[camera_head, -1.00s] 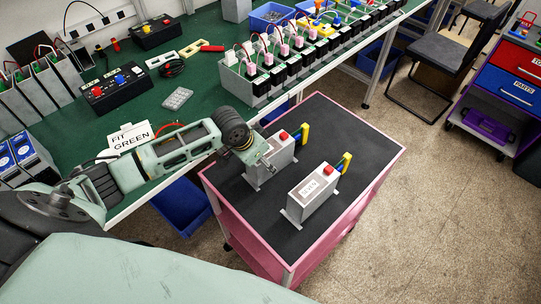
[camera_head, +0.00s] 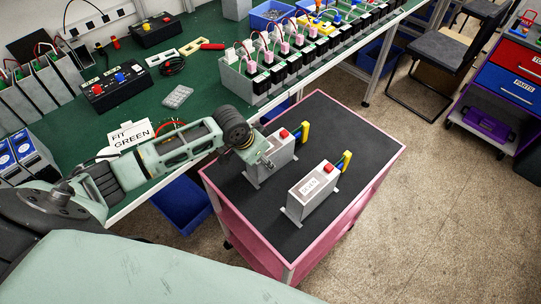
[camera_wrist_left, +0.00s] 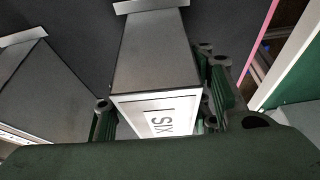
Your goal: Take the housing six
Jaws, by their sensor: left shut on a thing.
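Housing six (camera_wrist_left: 155,60) is a grey box with a white label reading SIX in the left wrist view. In the head view it is the farther grey housing (camera_head: 281,152), with a red block and a yellow-and-blue part on top. It is upright on the cart's black top. My left gripper (camera_head: 264,158) is at its near end. In the wrist view the left gripper (camera_wrist_left: 160,112) has dark green fingers on both sides of the box, shut on it. The gripper hides part of the housing in the head view. My right gripper is not in view.
A second grey housing (camera_head: 314,193) stands in front of it on the pink cart (camera_head: 375,170); its label is too small to read. The green workbench (camera_head: 200,75) is behind, with a row of housings (camera_head: 245,85) near its edge. The cart's right side is clear.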

